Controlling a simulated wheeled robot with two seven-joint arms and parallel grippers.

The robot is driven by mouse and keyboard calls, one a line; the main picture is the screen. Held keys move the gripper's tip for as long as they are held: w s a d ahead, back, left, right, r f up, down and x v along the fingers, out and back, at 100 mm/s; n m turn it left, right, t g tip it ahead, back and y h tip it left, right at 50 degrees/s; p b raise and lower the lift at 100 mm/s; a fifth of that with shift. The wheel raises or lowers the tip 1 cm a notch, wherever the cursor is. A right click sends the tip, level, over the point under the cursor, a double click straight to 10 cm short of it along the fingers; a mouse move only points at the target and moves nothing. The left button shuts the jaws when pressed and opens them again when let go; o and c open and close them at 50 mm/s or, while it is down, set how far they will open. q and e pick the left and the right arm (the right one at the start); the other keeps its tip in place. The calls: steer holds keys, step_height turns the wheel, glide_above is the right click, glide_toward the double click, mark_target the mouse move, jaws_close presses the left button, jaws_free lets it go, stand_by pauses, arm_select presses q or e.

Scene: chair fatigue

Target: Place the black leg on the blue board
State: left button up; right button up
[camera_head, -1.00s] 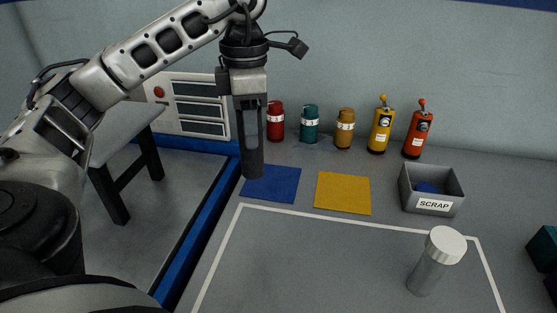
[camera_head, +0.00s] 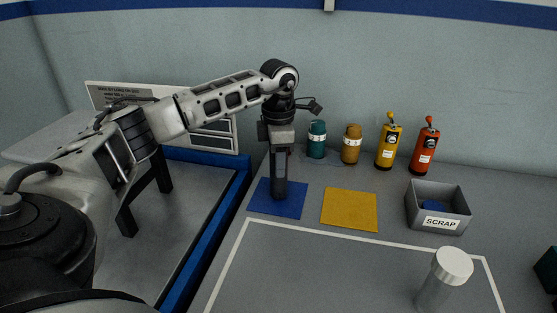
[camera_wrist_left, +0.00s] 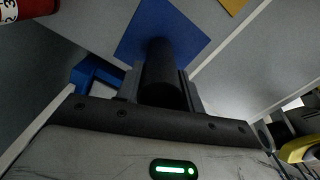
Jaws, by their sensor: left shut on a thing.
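My left gripper (camera_head: 280,172) points straight down over the blue board (camera_head: 298,202) and is shut on the black leg (camera_head: 280,194). The leg is upright between the fingers, and its lower end shows against the blue board. I cannot tell whether it touches the board. In the left wrist view the dark round leg (camera_wrist_left: 160,72) sits between the fingers, with the blue board (camera_wrist_left: 145,32) beyond it. My right gripper is not in view.
A yellow board (camera_head: 349,210) lies to the right of the blue one. A grey SCRAP bin (camera_head: 438,207) and a clear jar with a white lid (camera_head: 443,282) stand further right. Several coloured canisters, among them a teal one (camera_head: 317,140), line the back wall.

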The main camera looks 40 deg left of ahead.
arm_select(q)
steer(key=shift+f, duration=0.2)
steer(key=o, duration=1.1)
steer(key=shift+f, duration=0.15)
steer(key=shift+o, duration=0.2)
step_height(320, 180, up, 12)
steer(key=shift+r, duration=0.2)
